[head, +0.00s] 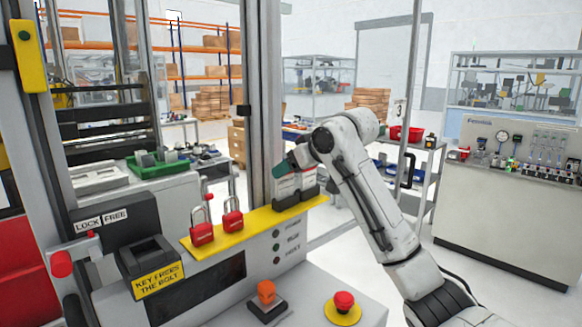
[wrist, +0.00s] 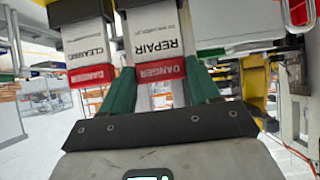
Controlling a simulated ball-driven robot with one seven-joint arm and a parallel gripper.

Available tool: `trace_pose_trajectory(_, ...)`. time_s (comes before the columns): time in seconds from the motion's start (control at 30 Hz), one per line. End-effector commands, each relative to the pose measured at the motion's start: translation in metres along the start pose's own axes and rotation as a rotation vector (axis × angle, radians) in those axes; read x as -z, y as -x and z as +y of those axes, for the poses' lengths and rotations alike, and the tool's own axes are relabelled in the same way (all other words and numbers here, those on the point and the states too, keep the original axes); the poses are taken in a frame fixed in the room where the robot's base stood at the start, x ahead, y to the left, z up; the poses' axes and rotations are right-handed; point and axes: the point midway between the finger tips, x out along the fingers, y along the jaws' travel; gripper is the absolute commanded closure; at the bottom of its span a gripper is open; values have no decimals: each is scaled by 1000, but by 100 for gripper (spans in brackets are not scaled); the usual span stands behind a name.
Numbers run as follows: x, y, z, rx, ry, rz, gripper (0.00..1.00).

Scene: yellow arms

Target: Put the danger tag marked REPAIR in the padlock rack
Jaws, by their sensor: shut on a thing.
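The REPAIR danger tag (wrist: 155,45) is a white card with a red DANGER band, seen close in the wrist view. My gripper (wrist: 160,88) has its green fingers on either side of this tag and is shut on it. A CLEANING tag (wrist: 90,45) stands beside it. In the head view my gripper (head: 283,170) is at the white tags (head: 295,183), which stand in a black holder (head: 297,200) on the yellow ledge. Whether the held tag is clear of its slot cannot be told. Red padlocks (head: 201,234) (head: 232,224) stand farther left on the ledge (head: 255,222).
An orange switch (head: 266,293) and a red mushroom button (head: 344,302) sit on the lower panel. A metal post (head: 258,100) rises close behind my gripper.

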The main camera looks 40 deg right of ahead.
Motion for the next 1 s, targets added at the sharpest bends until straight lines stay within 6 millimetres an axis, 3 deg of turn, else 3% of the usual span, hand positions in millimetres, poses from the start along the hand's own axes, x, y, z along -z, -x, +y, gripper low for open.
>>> trace_pose_trajectory(0.07, 0, 0, 0, 0, 0, 0, 68)
trace_pose_trajectory(0.1, 0, 0, 0, 0, 0, 0, 36)
trace_pose_trajectory(0.4, 0, 0, 0, 0, 0, 0, 9)
trace_pose_trajectory(0.77, 0, 9, 0, 0, 1, 1, 9)
trace_pose_trajectory(1.0, -1, 51, 0, -1, 1, 4, 9)
